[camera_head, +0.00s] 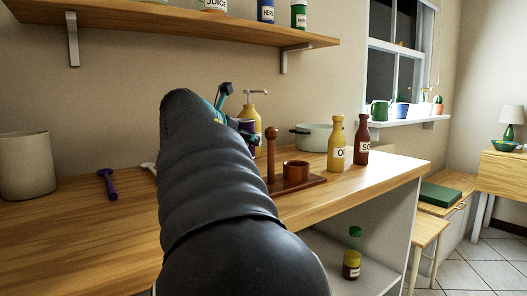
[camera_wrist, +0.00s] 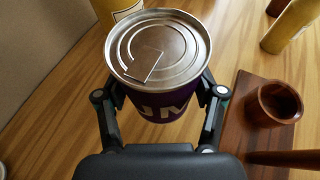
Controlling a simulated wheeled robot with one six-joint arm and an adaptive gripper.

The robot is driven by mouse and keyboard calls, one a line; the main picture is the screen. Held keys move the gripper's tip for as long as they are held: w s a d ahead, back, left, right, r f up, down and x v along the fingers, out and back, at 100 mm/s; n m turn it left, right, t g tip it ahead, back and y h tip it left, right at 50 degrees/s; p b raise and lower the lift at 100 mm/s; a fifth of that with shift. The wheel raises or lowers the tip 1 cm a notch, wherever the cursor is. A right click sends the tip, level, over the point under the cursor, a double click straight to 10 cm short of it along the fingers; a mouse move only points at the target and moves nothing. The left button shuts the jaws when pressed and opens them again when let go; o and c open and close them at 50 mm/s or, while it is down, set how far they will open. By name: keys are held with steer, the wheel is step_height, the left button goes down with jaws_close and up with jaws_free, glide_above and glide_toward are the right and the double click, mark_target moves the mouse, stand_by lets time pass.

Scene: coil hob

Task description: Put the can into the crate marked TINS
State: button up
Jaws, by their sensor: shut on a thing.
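The can shows a round silver lid (camera_wrist: 158,48) with a pull tab and a dark purple side with part of a pale label in the wrist view. My gripper (camera_wrist: 160,97) has a finger on each side of the can and is shut on it. In the head view my gripper (camera_head: 232,112) is largely behind my dark arm, and only a purple sliver of the can (camera_head: 247,141) shows. The can looks upright; I cannot tell whether it touches the counter. No crate marked TINS is visible in either view.
On the wooden counter (camera_head: 90,240) stand a beige canister (camera_head: 26,166), a yellow pump bottle (camera_head: 256,118), a pot (camera_head: 314,138), OIL (camera_head: 336,145) and SOY (camera_head: 362,140) bottles, and a wooden stand with a cup (camera_head: 297,171). A wall shelf (camera_head: 160,20) hangs above.

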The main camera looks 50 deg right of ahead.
steer(key=d, duration=0.2)
steer(key=s+d, duration=0.1)
steer(key=d, duration=0.2)
steer(key=s+d, duration=0.1)
steer(key=d, duration=0.1)
steer(key=shift+s+d, duration=0.2)
steer(key=shift+d, duration=0.05)
steer(key=shift+f+b, duration=0.55)
steer(key=shift+f, duration=1.2)
steer(key=shift+f, duration=0.1)
steer(key=o, duration=1.1)
steer(key=shift+f, duration=0.1)
